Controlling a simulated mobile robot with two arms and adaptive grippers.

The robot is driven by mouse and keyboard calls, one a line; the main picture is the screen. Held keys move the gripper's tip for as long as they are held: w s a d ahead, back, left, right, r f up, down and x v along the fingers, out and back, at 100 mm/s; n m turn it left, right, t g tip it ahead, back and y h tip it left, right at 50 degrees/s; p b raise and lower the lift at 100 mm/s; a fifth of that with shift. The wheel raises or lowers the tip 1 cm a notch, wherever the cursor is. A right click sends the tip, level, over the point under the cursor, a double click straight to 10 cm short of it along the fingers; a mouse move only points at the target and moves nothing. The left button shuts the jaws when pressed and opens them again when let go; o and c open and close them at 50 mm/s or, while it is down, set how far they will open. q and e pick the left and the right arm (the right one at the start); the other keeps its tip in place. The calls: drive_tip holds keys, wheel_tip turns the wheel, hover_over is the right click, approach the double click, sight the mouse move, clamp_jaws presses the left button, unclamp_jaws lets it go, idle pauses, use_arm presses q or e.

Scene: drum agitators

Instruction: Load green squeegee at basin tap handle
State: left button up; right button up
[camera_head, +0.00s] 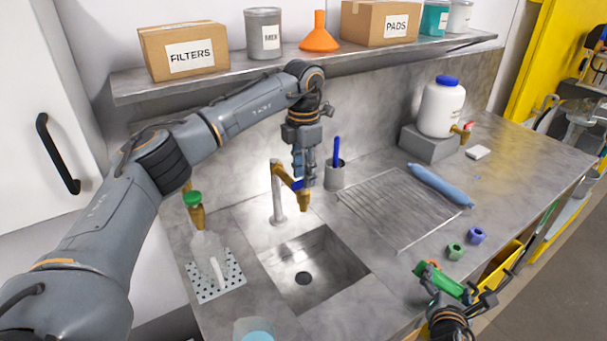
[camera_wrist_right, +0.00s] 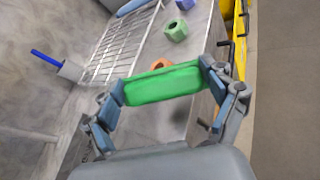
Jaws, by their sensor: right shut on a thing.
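The basin tap (camera_head: 277,192) has a grey post and a brass-coloured spout beside the sink. A small blue part that looks like its handle (camera_head: 297,184) shows at the left gripper's fingers. My left gripper (camera_head: 304,178) points down at the tap; its fingers are seen edge-on, and their opening and any contact are unclear. My right gripper (camera_head: 452,292) is shut on the green squeegee (camera_head: 441,280) near the counter's front edge. In the right wrist view the green squeegee (camera_wrist_right: 163,84) lies across between the two fingers; only a green bar of it shows.
The sink (camera_head: 318,262) is empty. A wire rack (camera_head: 385,210) and a blue rolled item (camera_head: 440,185) lie to its right. Green (camera_head: 456,251) and purple (camera_head: 477,235) nuts sit near the front edge. A bottle (camera_head: 207,255) stands on a perforated mat at left.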

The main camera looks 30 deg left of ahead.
use_arm(q)
wheel_tip(320, 180, up, 11)
idle(0.3)
drive_tip(key=shift+r, duration=0.1)
idle(0.4)
